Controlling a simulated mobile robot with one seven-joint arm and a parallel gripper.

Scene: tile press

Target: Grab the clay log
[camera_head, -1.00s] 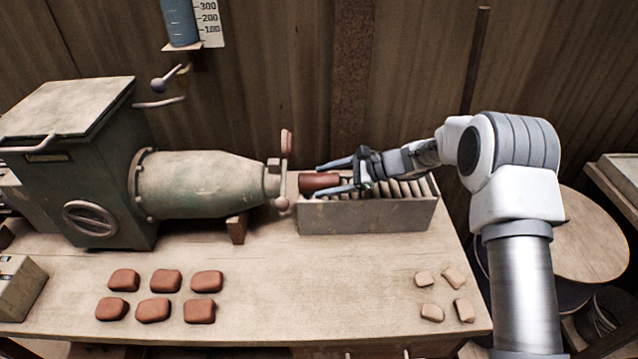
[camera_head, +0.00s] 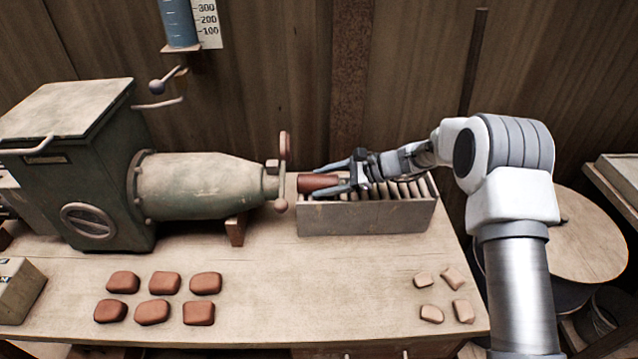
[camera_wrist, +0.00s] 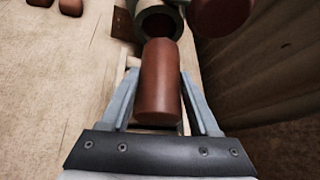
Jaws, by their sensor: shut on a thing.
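The clay log (camera_head: 319,182) is a short red-brown cylinder at the left end of the roller tray, just right of the green machine's nozzle. It also shows in the wrist view (camera_wrist: 160,85), lying lengthwise between the fingers. My gripper (camera_head: 336,179) reaches in from the right, one finger on each side of the log. In the wrist view my gripper (camera_wrist: 160,100) has its fingers closed against the log's sides. I cannot tell whether the log is lifted off the rollers.
The green machine (camera_head: 205,185) stands at the left, its nozzle close to the log's far end. The roller tray (camera_head: 370,218) lies beneath my gripper. Several red-brown pieces (camera_head: 152,312) and several pale pieces (camera_head: 431,313) lie in front. The table middle is clear.

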